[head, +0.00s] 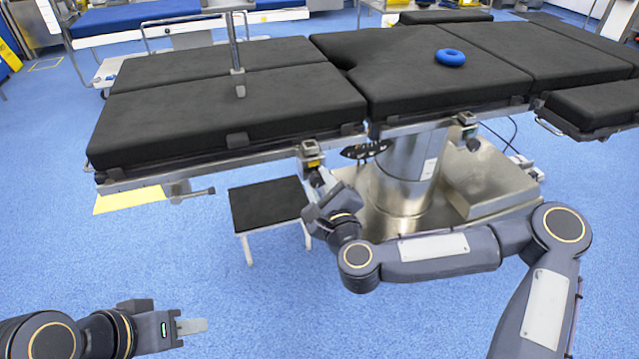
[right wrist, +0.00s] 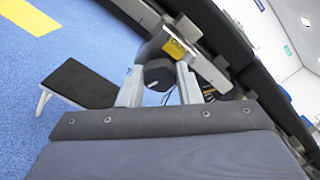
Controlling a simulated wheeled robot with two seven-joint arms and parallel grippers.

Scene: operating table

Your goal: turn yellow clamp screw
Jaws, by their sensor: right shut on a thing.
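The yellow-marked clamp (head: 312,160) sits on the side rail of the operating table, near the middle of its near edge. It also shows in the right wrist view (right wrist: 174,48), with its dark round screw knob (right wrist: 158,74) below the yellow label. My right gripper (head: 318,180) is at the clamp from below and in front. In the right wrist view its two fingers (right wrist: 160,84) stand on either side of the knob, shut on it. My left gripper (head: 192,326) is low at the left, far from the table, with nothing seen in it; its finger gap is not visible.
The black-padded operating table (head: 230,110) spans the scene. Another clamp (head: 467,125) is on the rail to the right, and a lever (head: 190,192) hangs at the left. A black-topped step stool (head: 268,204) stands below.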

